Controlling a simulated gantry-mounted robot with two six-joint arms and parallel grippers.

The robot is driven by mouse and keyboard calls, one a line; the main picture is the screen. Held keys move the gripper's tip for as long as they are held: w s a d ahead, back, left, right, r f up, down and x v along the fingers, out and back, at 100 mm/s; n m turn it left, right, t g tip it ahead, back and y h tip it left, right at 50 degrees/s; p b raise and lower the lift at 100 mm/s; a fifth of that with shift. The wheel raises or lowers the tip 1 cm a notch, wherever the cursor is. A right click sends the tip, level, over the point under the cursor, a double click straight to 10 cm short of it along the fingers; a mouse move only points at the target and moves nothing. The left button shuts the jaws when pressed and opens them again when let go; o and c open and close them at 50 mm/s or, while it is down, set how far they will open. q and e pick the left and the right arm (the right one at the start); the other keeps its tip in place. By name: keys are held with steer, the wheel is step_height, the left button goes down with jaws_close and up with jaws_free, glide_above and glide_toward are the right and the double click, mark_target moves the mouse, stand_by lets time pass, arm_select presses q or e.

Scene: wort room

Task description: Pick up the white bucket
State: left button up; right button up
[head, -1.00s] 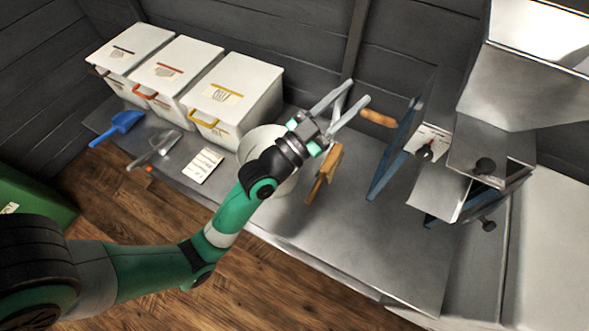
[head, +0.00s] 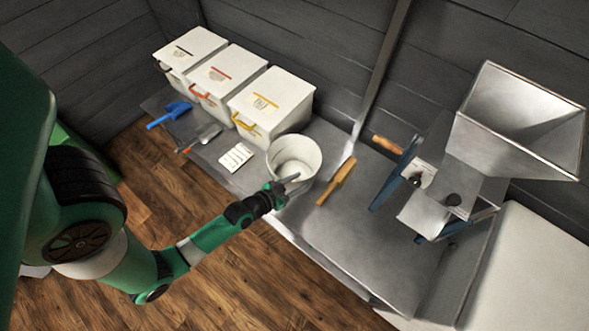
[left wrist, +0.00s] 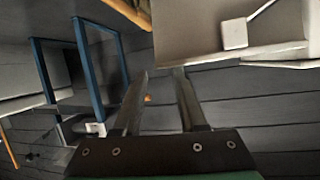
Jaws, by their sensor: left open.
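The white bucket (head: 294,146) stands open and upright on the metal bench, near its front edge. My left gripper (head: 292,183) is open at the bucket's front right side, with its fingertips by the rim and partly in front of it. In the left wrist view the bucket (left wrist: 190,28) fills the top right, with a square white lug on its side. The left gripper's two fingers (left wrist: 163,72) are spread just below its edge there. I cannot tell whether the wall lies between them. My right gripper is not in view.
A wooden brush (head: 337,181) lies close to the bucket's right. A mill with a metal hopper (head: 520,125) stands further right. White lidded bins (head: 270,105) stand behind left. A paper card (head: 236,157), scoop (head: 207,134) and blue scoop (head: 171,113) lie left. The bench's right front is clear.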

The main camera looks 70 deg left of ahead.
arm_select(q)
steer(key=x, duration=0.5)
steer(key=shift+w+f+b, duration=0.2)
steer(key=shift+w+b, duration=0.1)
steer(key=shift+b, duration=0.1)
jaws_close()
stand_by(1.1)
